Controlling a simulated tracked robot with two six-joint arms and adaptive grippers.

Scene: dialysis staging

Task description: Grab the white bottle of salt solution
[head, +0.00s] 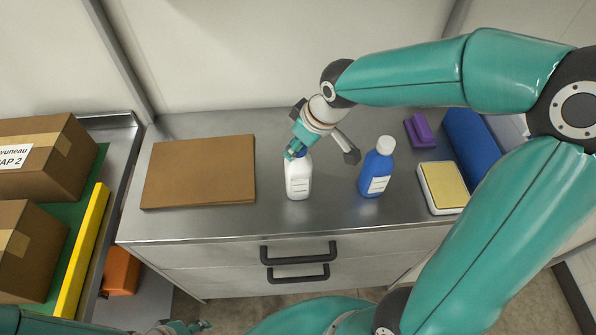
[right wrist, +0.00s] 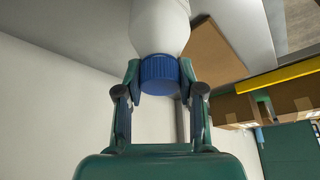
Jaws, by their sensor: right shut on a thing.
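The white bottle (head: 298,181) stands upright on the metal counter, left of a blue bottle (head: 377,168). Its blue cap (right wrist: 160,72) and white body (right wrist: 160,26) show in the right wrist view. My right gripper (head: 297,153) comes down on the bottle from above and is shut on its cap; in the right wrist view the fingers (right wrist: 160,78) sit on both sides of the cap. My left gripper (head: 186,326) is at the bottom edge of the head view, low in front of the counter and far from the bottle. Its jaws are too small to judge.
A brown board (head: 200,172) lies left on the counter (head: 262,222). A yellow-topped box (head: 444,187), a purple object (head: 420,131) and a blue roll (head: 470,150) are at the right. Cardboard boxes (head: 40,155) stand on a shelf at the far left. Drawers with dark handles (head: 298,254) face me.

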